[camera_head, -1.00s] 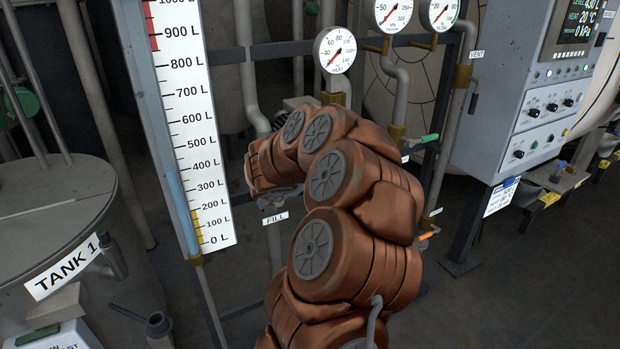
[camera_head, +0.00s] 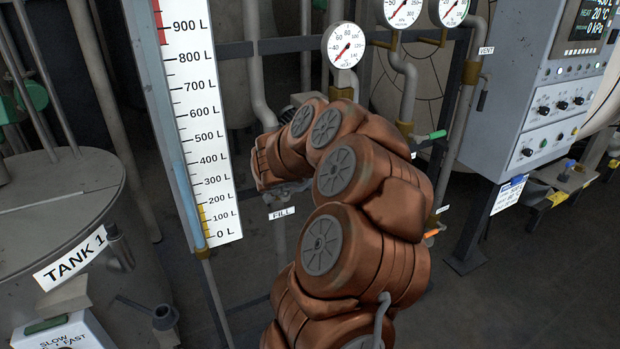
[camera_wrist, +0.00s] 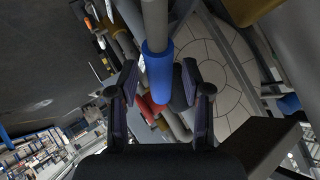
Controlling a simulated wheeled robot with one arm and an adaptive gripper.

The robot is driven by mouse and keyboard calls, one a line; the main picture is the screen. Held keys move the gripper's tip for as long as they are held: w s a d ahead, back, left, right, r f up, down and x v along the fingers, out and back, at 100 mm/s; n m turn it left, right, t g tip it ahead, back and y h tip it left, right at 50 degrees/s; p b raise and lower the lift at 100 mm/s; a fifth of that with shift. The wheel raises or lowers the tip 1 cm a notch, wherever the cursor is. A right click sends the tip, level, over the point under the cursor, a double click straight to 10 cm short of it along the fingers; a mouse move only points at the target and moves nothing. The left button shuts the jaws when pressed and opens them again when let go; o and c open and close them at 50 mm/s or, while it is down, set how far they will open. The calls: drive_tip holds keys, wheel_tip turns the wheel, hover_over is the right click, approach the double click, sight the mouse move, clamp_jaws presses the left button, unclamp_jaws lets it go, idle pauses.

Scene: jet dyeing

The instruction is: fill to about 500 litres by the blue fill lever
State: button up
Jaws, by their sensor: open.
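The blue fill lever (camera_wrist: 158,72) shows in the wrist view as a blue sleeve on a grey rod. It lies between the two dark fingers of my gripper (camera_wrist: 158,80), which stand apart on either side of it. Contact cannot be told. In the head view my brown arm hides the lever and most of the gripper, above the FILL label (camera_head: 282,213). The level scale (camera_head: 203,130) runs from 0 L past 900 L. Blue in the sight tube (camera_head: 184,185) beside it tops out a little above the 400 L mark.
The control panel (camera_head: 545,100) is at the upper right; its level readout is cut off at the top edge. TANK 1 (camera_head: 60,205) stands at the left. The heat gauge (camera_head: 345,46) and a green-handled valve (camera_head: 437,135) are close to my arm. Red and grey parts lie below the lever.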

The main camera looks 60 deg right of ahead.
drive_tip(key=v, duration=1.1)
drive_tip(key=shift+a+r, duration=0.15)
drive_tip(key=shift+a, duration=0.15)
idle(6.6)
